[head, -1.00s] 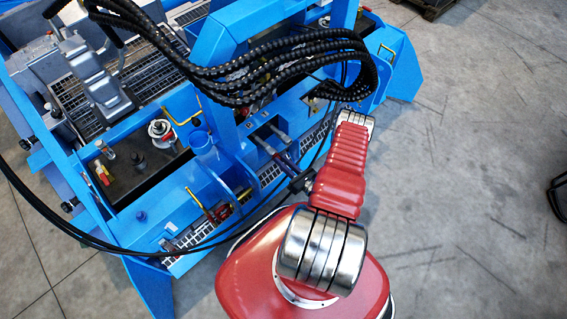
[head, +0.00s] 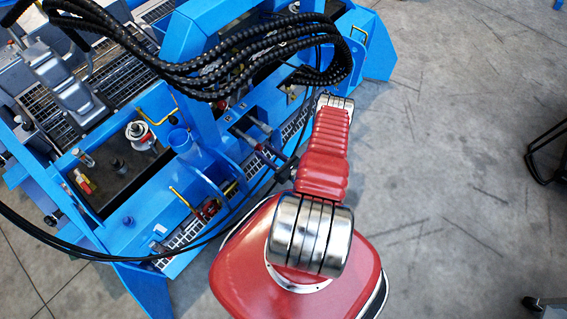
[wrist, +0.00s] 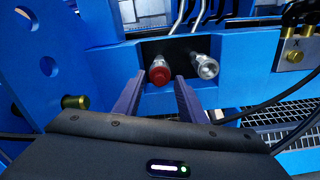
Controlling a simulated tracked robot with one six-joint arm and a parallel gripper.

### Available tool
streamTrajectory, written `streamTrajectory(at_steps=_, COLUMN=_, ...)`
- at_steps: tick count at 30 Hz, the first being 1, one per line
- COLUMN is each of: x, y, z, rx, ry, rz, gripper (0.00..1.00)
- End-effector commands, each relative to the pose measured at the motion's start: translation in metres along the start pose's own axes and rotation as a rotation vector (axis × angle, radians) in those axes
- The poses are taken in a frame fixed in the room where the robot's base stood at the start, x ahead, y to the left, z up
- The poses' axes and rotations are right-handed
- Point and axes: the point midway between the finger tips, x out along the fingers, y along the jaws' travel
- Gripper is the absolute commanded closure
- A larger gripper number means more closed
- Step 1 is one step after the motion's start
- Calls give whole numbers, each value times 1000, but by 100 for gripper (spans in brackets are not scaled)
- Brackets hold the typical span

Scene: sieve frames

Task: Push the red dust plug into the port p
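In the wrist view, a red round-ended plug (wrist: 159,73) sits on a dark recess in the blue frame, between and just beyond my two fingertips. Whether it is seated in a port or sticks out cannot be told. My gripper (wrist: 158,82) has its two purple fingers apart, with a visible gap to either side of the plug. A bare silver coupling (wrist: 206,67) sits just right of it, outside the right finger. No label p is readable. In the head view my gripper is mostly hidden beside my red arm, near the blue machine.
At right is a plate marked X (wrist: 293,48) with brass fittings. Black hoses (head: 250,55) loop close above my arm. Open floor (head: 440,150) lies right.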

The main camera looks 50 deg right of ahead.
Motion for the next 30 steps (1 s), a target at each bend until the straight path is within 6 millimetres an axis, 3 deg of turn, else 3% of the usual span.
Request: streamTrajectory(at_steps=30, x=-102, y=-1, z=0, rx=1, ry=-2, rz=-4, gripper=63)
